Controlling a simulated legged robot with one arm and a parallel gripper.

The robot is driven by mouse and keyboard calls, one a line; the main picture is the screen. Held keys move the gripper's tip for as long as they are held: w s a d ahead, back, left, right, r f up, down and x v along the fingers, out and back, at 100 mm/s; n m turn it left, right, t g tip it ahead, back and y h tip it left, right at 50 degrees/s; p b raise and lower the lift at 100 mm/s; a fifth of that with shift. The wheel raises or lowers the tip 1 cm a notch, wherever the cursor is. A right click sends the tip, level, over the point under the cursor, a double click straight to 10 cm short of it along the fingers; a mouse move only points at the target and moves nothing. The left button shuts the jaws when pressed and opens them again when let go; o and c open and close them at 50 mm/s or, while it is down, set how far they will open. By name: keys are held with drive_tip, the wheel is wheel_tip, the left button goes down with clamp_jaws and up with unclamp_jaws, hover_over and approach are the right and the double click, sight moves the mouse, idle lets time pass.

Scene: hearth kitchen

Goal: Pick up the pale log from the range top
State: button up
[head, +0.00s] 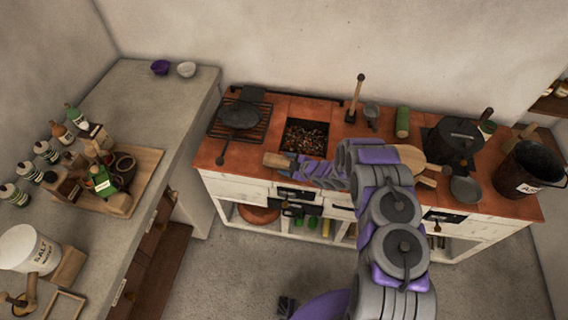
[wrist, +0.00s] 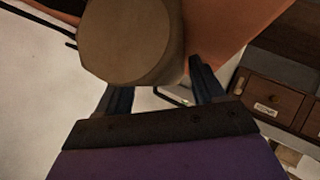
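The pale log (head: 277,160) lies at the front left of the range top (head: 340,128), below the fire opening, in the head view. My gripper (head: 297,168) is at the log's right end, pointing left. In the wrist view the log (wrist: 130,42) fills the upper middle, its round end face turned to the camera. My gripper's dark fingers (wrist: 162,82) stand apart with the log between them, and the gripper looks shut on it. The log hides part of the left finger. Whether the log still touches the range top cannot be told.
A black pan (head: 240,115) sits on the grate at left. A square opening with embers (head: 304,138) lies just behind the log. A green cylinder (head: 402,122), a black pot (head: 458,140) and a dark bucket (head: 530,168) stand to the right. The left counter (head: 150,88) is partly clear.

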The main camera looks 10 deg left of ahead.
drive_tip(key=c, duration=0.9)
drive_tip(key=shift+o, duration=0.2)
drive_tip(key=shift+r, duration=0.15)
